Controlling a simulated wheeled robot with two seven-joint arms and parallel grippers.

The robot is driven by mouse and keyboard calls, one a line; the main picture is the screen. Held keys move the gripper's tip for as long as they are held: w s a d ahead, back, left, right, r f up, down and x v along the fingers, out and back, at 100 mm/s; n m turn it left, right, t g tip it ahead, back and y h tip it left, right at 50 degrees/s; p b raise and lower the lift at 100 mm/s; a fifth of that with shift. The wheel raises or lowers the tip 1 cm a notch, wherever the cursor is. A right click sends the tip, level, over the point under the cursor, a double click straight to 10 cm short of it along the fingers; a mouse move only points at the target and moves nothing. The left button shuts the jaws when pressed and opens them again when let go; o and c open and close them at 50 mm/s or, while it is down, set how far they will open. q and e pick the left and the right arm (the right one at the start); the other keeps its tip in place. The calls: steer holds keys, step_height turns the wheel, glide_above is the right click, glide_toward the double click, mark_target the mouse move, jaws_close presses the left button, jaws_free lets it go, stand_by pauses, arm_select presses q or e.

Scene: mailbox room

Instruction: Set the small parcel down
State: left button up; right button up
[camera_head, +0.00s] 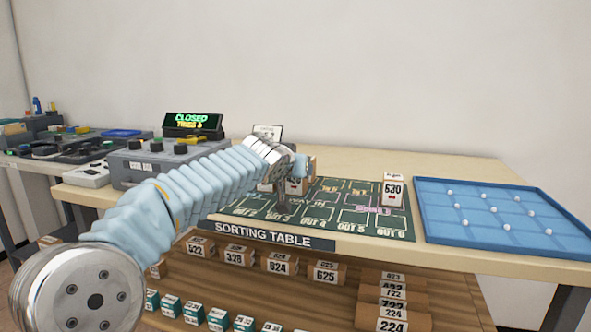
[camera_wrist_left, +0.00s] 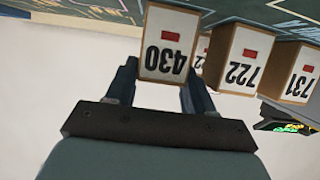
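A small brown parcel with a white label reading 430 (camera_wrist_left: 163,54) is between the fingers of my left gripper (camera_wrist_left: 160,88) in the wrist view. The fingers lie against its sides. In the head view my left gripper (camera_head: 290,178) is over the green sorting mat (camera_head: 340,212), and the wrist hides most of the parcel. I cannot tell whether its base touches the mat. Parcels 722 (camera_wrist_left: 236,58) and 731 (camera_wrist_left: 292,72) stand close beside it in the wrist view. My right gripper is not in view.
A parcel reading 630 (camera_head: 394,192) stands at the mat's right. A blue tray (camera_head: 470,237) with small white balls lies further right. A closed sign (camera_head: 192,122) and grey box (camera_head: 140,165) stand left. Shelves below hold numbered parcels (camera_head: 283,264). The mat's front middle is clear.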

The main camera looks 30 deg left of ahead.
arm_select(q)
steer(key=o, duration=0.4)
steer(key=shift+r+p, duration=0.3)
steer(key=shift+p, duration=0.1)
steer(key=b+v, duration=0.2)
steer(key=v, duration=1)
steer(key=shift+f, duration=0.1)
